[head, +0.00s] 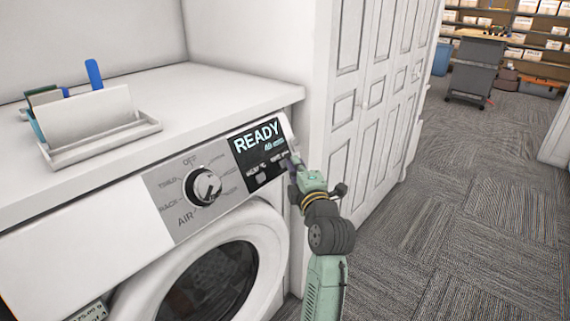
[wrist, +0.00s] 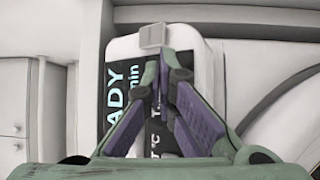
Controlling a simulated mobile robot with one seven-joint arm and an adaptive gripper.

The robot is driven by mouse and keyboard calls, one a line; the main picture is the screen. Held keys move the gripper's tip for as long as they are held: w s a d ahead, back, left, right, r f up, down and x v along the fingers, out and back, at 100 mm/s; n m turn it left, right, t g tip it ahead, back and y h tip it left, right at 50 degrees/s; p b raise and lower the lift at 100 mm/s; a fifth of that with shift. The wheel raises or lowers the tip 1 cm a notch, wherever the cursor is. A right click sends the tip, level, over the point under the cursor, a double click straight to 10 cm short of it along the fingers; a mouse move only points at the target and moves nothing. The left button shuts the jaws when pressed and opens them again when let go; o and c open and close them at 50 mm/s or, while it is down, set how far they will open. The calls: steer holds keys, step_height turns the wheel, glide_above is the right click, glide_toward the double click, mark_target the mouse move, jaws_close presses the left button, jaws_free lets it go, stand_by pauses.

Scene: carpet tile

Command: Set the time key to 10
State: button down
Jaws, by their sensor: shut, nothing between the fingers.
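The washing machine's dark display (head: 257,144) reads READY, with a smaller line ending in "min" whose number I cannot read surely. Below it are two small grey keys. The left key (head: 261,177) is clear of my gripper. The right key, whose label starts with T in the wrist view and is probably the time key, is partly hidden by my fingers in the head view. It shows in the wrist view (wrist: 152,36), just beyond my fingertips. My gripper (head: 294,162) is shut and empty, its tips (wrist: 163,62) close to that key; I cannot tell whether they touch.
A round dial (head: 207,187) sits left of the display, above the round door (head: 208,285). A white tray (head: 105,138) with upright items stands on the counter. White cupboard doors (head: 372,105) rise close to the right. The carpet floor (head: 470,190) beyond is open.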

steer(key=shift+s+d+r, duration=0.25)
steer(key=shift+s+d, duration=0.05)
steer(key=shift+d, duration=0.1)
steer(key=s+d+r, duration=0.2)
steer(key=d, duration=0.1)
steer(key=shift+s+d+r, duration=0.1)
steer(key=shift+s+d, duration=0.2)
stand_by(2.4)
steer(key=s+d+r, duration=0.1)
steer(key=s+d+p, duration=0.1)
steer(key=shift+d+r, duration=0.4)
